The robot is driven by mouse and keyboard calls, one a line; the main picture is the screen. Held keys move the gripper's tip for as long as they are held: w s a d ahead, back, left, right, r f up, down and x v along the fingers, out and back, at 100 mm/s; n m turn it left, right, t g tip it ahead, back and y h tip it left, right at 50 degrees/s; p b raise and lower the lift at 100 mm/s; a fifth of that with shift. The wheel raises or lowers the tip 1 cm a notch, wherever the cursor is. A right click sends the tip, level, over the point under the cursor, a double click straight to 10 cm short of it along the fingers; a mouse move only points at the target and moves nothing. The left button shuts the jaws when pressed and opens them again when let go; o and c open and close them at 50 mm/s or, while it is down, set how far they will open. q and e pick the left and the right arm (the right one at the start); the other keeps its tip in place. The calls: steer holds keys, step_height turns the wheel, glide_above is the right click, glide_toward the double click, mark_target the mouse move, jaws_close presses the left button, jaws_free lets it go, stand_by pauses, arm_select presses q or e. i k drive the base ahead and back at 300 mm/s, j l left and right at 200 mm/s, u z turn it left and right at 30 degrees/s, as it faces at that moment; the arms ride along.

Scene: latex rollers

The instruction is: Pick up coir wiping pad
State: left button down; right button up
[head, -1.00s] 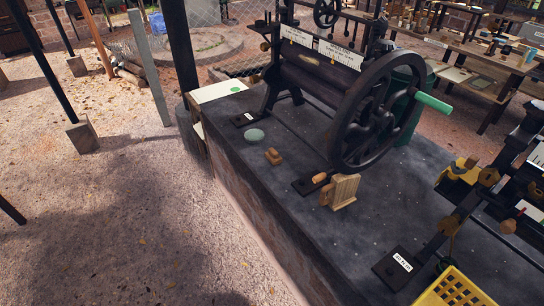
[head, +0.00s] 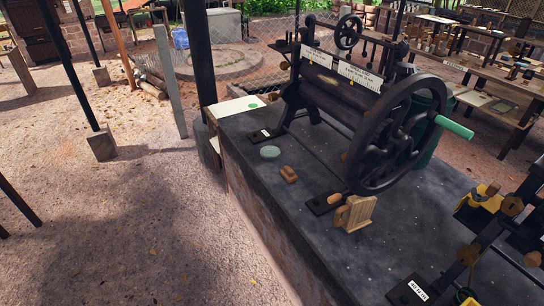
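A small brown block (head: 289,174) lies on the dark stone top of a long plinth, in front of the large roller machine. It may be the coir wiping pad, but its texture is too small to make out. A pale green round disc (head: 270,152) lies just behind and left of it. Neither of my grippers shows in the head view.
The black roller machine (head: 345,95) with a big flywheel (head: 398,135) and green handle (head: 455,127) stands on the plinth (head: 265,205). A wooden block (head: 356,213) stands near its foot. A second machine (head: 500,225) is at right. Open gravel (head: 130,230) lies left.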

mark_target(287, 173)
steer(key=z, duration=0.6)
steer(key=i+j+z, duration=0.15)
steer(key=j+z, duration=0.25)
steer(key=i+j+z, duration=0.15)
steer(key=j+z, duration=0.2)
steer(key=i+j+z, duration=0.1)
steer(key=j+z, duration=0.65)
